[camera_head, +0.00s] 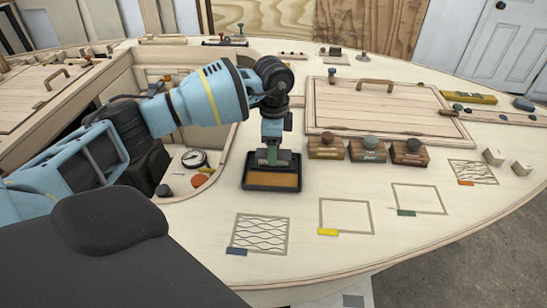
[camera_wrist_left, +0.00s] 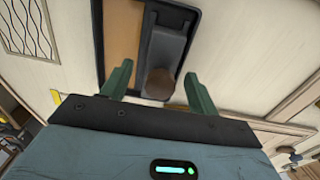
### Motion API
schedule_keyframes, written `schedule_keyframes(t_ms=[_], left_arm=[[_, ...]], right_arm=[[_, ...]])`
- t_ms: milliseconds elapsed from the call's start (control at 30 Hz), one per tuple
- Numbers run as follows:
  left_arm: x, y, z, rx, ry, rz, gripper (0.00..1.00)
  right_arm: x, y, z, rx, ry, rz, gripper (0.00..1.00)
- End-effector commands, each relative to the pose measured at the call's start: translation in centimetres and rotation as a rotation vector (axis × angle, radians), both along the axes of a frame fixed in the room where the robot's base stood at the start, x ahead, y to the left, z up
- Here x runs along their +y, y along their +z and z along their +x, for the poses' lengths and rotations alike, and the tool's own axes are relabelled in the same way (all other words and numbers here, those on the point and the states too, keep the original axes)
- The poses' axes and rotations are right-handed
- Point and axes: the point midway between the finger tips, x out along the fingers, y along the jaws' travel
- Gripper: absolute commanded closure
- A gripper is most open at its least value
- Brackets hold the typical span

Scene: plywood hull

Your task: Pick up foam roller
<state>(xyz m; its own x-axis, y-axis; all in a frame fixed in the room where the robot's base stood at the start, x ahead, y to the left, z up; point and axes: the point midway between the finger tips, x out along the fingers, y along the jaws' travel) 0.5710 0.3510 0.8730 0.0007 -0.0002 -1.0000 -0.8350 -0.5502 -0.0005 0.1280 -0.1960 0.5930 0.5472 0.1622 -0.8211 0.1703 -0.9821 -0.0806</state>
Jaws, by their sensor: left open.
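A black tray (camera_head: 272,188) with an orange-tan floor sits on the pale plywood deck; it also shows in the wrist view (camera_wrist_left: 149,8). In the wrist view a brown rounded knob or handle end (camera_wrist_left: 159,83) stands over a grey piece in the tray. This seems to be the foam roller; its full shape is hidden. My left gripper (camera_head: 271,156) points down over the back of the tray. Its green fingers are open, one on each side of the brown end in the wrist view (camera_wrist_left: 158,75). I cannot tell whether they touch it.
Three wooden blocks with knobs (camera_head: 368,150) stand right of the tray, before a raised panel (camera_head: 375,105). A recess with a round gauge (camera_head: 194,158) lies to the left. Marked squares (camera_head: 346,215) lie in front and to the right.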

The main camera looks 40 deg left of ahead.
Motion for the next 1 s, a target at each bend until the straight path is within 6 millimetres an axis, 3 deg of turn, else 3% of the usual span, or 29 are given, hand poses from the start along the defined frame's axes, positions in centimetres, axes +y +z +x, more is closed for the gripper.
schedule_keyframes(t_ms=[67, 433, 767, 1000], left_arm=[[0.0, 0.0, 0.0, 0.0, 0.0, 0.0, 0.43], [0.0, 0.0, 0.0, 0.0, 0.0, 0.0, 0.91], [0.0, 0.3, 0.0, -0.001, 0.0, 0.0, 0.93], [0.0, 2.3, 0.1, -0.002, 0.001, -0.001, 0.93]], right_arm=[[0.0, 0.0, 0.0, 0.001, 0.0, 0.0, 0.64], [0.0, -0.1, -0.1, 0.003, 0.001, -0.001, 0.64], [0.0, -0.1, -0.1, 0.003, 0.001, -0.001, 0.64], [0.0, -0.1, -0.1, 0.003, 0.001, -0.001, 0.64]])
